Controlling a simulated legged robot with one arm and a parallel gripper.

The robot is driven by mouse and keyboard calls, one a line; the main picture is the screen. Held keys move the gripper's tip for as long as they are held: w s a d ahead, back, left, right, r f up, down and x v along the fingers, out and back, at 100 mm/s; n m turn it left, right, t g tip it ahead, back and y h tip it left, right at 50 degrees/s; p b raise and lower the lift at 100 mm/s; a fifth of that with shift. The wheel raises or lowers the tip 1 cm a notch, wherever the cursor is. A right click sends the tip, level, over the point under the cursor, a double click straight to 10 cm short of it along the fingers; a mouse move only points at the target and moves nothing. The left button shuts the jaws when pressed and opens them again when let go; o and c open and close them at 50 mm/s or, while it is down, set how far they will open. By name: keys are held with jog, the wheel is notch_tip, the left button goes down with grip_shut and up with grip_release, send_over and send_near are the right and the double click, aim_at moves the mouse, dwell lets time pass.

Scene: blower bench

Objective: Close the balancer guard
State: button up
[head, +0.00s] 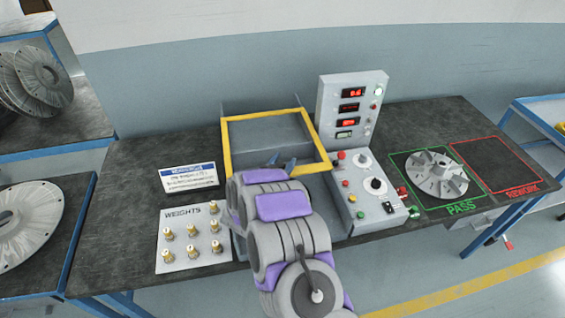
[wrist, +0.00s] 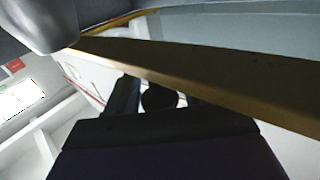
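The balancer guard (head: 226,146) is a yellow-edged frame around a grey see-through panel, at the balancer in the middle of the bench in the head view. Whether it is raised or lowered is hard to tell. My gripper (head: 281,163) is at the frame's near bar, its two dark fingertips apart. In the wrist view a yellow bar of the guard (wrist: 200,76) runs slantwise just beyond my gripper (wrist: 163,98), with nothing seen held between the fingers. I cannot tell whether they touch the bar. My arm hides the balancer's near part.
A control box (head: 366,190) with buttons and a display tower (head: 350,105) stand right of the guard. A weights board (head: 192,240) and a sign (head: 188,177) are to its left. A finned rotor (head: 436,175) lies on the PASS square; the REWORK square (head: 498,163) is empty.

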grip_shut()
jog(key=shift+s+f, duration=0.1)
dwell(0.3)
